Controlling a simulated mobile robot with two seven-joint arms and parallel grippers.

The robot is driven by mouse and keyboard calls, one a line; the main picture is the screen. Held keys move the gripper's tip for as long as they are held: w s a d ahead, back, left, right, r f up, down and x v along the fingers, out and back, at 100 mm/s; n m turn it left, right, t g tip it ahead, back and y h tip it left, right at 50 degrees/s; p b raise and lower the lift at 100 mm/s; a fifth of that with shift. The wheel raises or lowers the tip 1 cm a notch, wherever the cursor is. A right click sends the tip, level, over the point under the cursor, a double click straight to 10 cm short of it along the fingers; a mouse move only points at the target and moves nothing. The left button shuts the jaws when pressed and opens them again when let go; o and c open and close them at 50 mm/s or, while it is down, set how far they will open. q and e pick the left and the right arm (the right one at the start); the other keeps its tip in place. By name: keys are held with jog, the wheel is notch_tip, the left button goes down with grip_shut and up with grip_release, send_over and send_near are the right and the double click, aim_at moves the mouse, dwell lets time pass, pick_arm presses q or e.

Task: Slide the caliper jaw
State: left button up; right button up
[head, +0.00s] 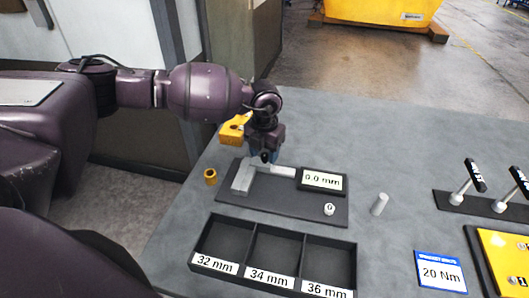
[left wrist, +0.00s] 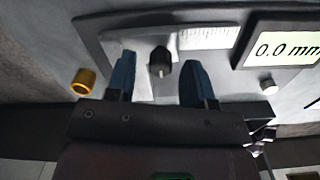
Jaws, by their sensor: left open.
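The caliper lies on a dark board (head: 300,212) on the grey table. Its light grey jaw (head: 243,178) is at the left, and its display (head: 322,181) reads 0.0 mm. My left gripper (head: 264,157) points down over the caliper's jaw end. In the left wrist view the open blue fingers of my left gripper (left wrist: 158,72) stand on either side of a black knob (left wrist: 160,60), with gaps to it. The caliper's scale (left wrist: 210,37) shows beyond the right finger. My right gripper is not in view.
A black tray (head: 250,231) with compartments marked 32 mm, 34 mm and 36 mm is in front. A brass ring (head: 210,176) and a yellow block (head: 234,130) are to the left. A grey cylinder (head: 379,204) and a 20 Nm card (head: 440,271) are to the right.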

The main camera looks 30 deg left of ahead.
pick_arm(q)
jog(key=shift+f, duration=0.2)
grip_shut()
jog(key=d, duration=0.1)
jog(key=w+d, duration=0.1)
jog(key=d, duration=0.3)
jog(key=shift+w+d, duration=0.25)
grip_release()
dwell(0.3)
